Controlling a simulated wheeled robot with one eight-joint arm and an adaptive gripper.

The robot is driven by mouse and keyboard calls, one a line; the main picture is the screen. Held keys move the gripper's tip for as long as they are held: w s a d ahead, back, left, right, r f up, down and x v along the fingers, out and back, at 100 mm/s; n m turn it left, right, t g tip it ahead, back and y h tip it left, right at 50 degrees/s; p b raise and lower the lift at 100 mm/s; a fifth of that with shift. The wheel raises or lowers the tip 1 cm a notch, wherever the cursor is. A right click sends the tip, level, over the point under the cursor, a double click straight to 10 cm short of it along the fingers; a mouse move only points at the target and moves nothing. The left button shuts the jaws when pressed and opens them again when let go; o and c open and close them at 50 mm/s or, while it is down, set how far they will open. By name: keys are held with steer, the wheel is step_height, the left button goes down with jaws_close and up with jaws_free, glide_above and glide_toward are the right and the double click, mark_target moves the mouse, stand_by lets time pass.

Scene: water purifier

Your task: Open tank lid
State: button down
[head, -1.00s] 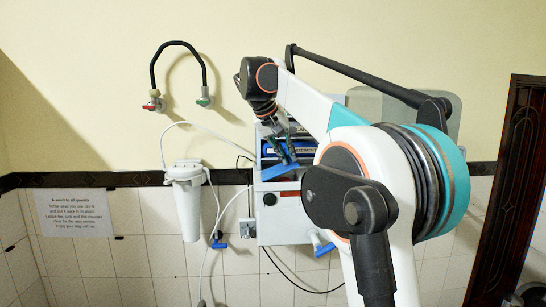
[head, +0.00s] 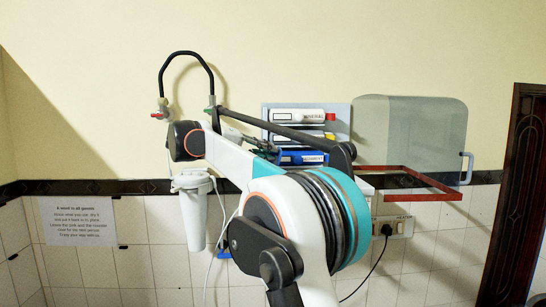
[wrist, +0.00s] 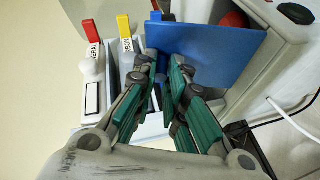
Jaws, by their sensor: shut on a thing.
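The grey translucent tank lid (head: 425,135) stands upright against the wall in the head view, with a pale handle (head: 467,168) on its right. Below it, the red rim (head: 435,191) of the tank shows, partly behind my arm. My gripper (wrist: 165,70) is at the purifier's cartridge side, left of the tank. In the wrist view its fingers are closed at the near edge of a flat blue panel (wrist: 207,48). The contact is partly hidden by the fingers. In the head view my arm covers most of the purifier body and the gripper's tips.
Labelled cartridges (head: 298,117) with coloured tabs sit beside the gripper. A white filter housing (head: 193,210) hangs at left under a black pipe (head: 185,55) with taps. A socket (head: 395,228) with a black cable is below the tank. The wall above is clear.

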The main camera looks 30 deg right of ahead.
steer(key=shift+w+a+f+h+b, duration=0.15)
steer(key=shift+w+a+h+b, duration=0.15)
steer(key=shift+a+h, duration=0.4)
steer(key=c, duration=1.6)
jaws_free()
steer(key=shift+d, duration=0.1)
steer(key=shift+c, duration=0.2)
steer(key=a+r, duration=0.1)
steer(key=a, duration=1.1)
steer(key=shift+r, duration=0.15)
